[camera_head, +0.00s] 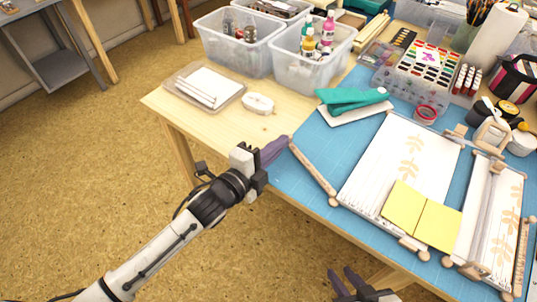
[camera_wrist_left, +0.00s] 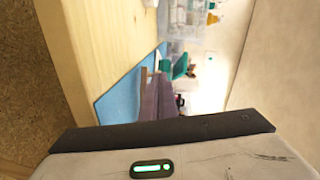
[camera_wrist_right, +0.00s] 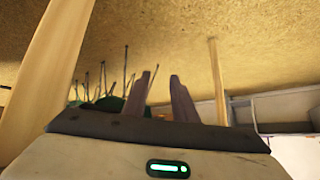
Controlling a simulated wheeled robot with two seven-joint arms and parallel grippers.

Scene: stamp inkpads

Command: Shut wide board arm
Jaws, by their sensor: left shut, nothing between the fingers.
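The wide board (camera_head: 398,160), white with tan leaf prints, lies on a blue mat (camera_head: 318,135). Its wooden arm (camera_head: 313,172) is swung out to the left, angled away from the board's left edge, its near end by the board's lower left corner. My left gripper (camera_head: 276,150) is shut and empty, its tips beside the arm's far end; I cannot tell whether they touch. Its closed fingers also show in the left wrist view (camera_wrist_left: 160,97). My right gripper (camera_head: 345,280) is open and empty, below the table's front edge; its fingers are apart in the right wrist view (camera_wrist_right: 160,97).
Two yellow sheets (camera_head: 422,216) lie over the wide board's lower part. A narrower board (camera_head: 487,215) lies to its right. A teal stapler-like tool (camera_head: 352,99), a white mouse-shaped object (camera_head: 258,103) and clear bins (camera_head: 312,60) stand behind. Bare wood lies left of the mat.

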